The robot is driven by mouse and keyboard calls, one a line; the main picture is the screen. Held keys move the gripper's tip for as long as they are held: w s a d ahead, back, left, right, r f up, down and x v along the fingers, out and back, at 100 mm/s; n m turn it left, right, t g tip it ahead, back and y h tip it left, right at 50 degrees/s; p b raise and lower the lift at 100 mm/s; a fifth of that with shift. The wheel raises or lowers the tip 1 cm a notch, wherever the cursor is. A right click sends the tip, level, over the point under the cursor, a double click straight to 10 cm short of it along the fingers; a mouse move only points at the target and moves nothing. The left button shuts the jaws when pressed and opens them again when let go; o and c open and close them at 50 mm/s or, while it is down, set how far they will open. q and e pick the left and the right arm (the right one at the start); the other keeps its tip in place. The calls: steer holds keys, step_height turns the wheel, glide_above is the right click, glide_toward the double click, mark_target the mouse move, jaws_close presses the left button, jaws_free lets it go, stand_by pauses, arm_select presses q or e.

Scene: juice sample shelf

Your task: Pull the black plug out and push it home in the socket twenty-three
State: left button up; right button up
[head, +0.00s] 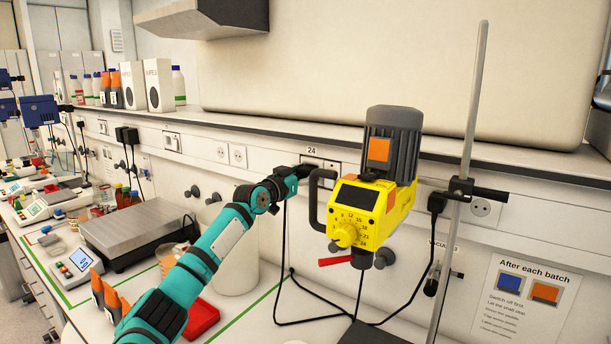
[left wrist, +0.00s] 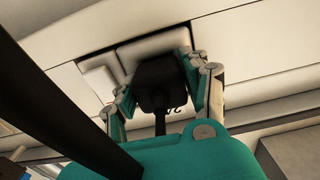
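My left gripper (head: 300,178) is at the wall rail, just under the label 24 (head: 311,150). In the left wrist view its two fingers (left wrist: 160,82) lie against both sides of a black plug (left wrist: 158,85), shut on it. The plug's cable runs down from it. The plug is right in front of a white socket plate (left wrist: 150,47); whether its pins are fully in is hidden. Another black plug (head: 437,204) sits in the rail right of the yellow stirrer. An empty round socket (head: 482,208) is farther right. No label 23 is readable. My right gripper is not in view.
The yellow stirrer (head: 365,212) on a metal stand rod (head: 468,150) stands close right of my left gripper. A white bucket (head: 235,270), a steel-topped scale (head: 138,232) and a red tray (head: 201,318) are below. Black cables hang down to the bench.

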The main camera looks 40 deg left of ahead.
arm_select(q)
jaws_close()
steer(key=shift+f, duration=0.1)
stand_by(0.3)
steer(key=shift+s, duration=0.1)
steer(key=shift+s+r, duration=0.2)
steer(key=shift+s, duration=0.4)
steer(key=shift+w+f, duration=0.1)
steer(key=shift+s+d+b, duration=0.15)
steer(key=shift+s+b, duration=0.15)
steer(key=shift+s, duration=0.6)
steer(key=shift+s+d+b, duration=0.1)
steer(key=shift+s+b, duration=0.2)
steer(key=shift+s, duration=0.55)
